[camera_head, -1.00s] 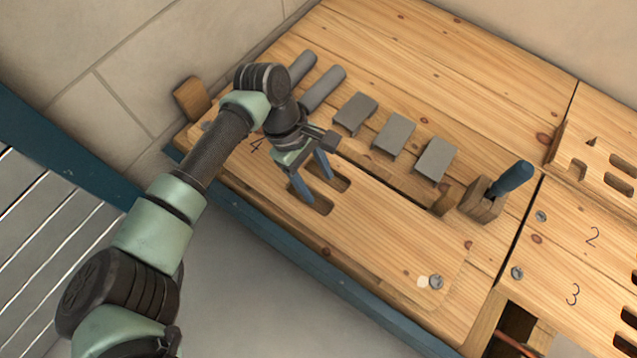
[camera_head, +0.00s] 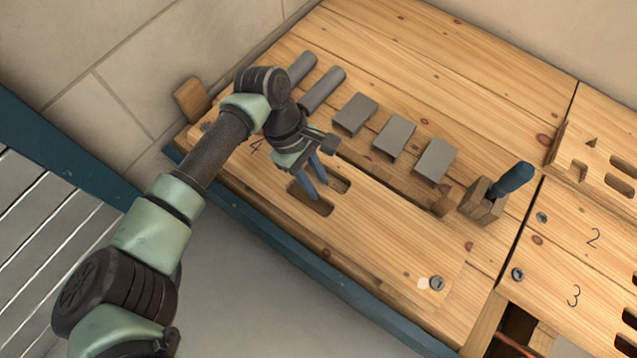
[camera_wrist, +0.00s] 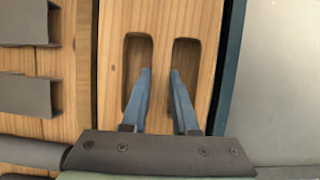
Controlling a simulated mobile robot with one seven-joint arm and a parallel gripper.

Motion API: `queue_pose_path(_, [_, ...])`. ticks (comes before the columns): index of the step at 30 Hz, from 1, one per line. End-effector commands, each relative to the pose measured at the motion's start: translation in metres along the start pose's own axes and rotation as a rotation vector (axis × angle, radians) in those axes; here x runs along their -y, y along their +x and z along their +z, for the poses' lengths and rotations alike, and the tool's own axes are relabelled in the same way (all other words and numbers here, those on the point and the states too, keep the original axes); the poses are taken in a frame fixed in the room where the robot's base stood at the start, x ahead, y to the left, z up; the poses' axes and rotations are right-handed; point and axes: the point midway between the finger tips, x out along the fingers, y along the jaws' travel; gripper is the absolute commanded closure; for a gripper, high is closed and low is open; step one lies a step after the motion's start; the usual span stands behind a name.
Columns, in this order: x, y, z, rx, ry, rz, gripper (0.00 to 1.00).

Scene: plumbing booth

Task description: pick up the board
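The board (camera_head: 375,235) is a long pale wooden plank marked 4, with two rounded slots side by side, lying flat along the front of the bench. The wrist view also shows the board (camera_wrist: 115,25) and its slots from above. My gripper (camera_head: 321,192) is over the slots, its two blue fingers drawn close together on the narrow strip between them. In the wrist view, the gripper's fingertips (camera_wrist: 161,72) sit on either side of this strip, shut on it. How deep the tips reach into the slots is hard to see.
Several grey blocks (camera_head: 394,137) and two grey cylinders (camera_head: 322,89) lie behind the board. A blue-handled tool (camera_head: 512,179) stands in a wooden holder (camera_head: 482,203) to the right. Boards marked 2 and 3 (camera_head: 555,262) lie further right. A wall rises behind.

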Motion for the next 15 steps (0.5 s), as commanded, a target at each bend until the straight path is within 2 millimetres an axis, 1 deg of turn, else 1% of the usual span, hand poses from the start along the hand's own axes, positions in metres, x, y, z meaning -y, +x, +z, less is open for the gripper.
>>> queue_pose_path(1, [0.0001, 0.0001, 0.0001, 0.0, 0.0, -0.001, 0.88])
queue_pose_path(3, [0.0002, 0.0001, 0.0001, 0.0, 0.0, -0.001, 1.0])
queue_pose_path(15, [0.0003, 0.0001, 0.0003, 0.001, 0.0, -0.001, 1.0])
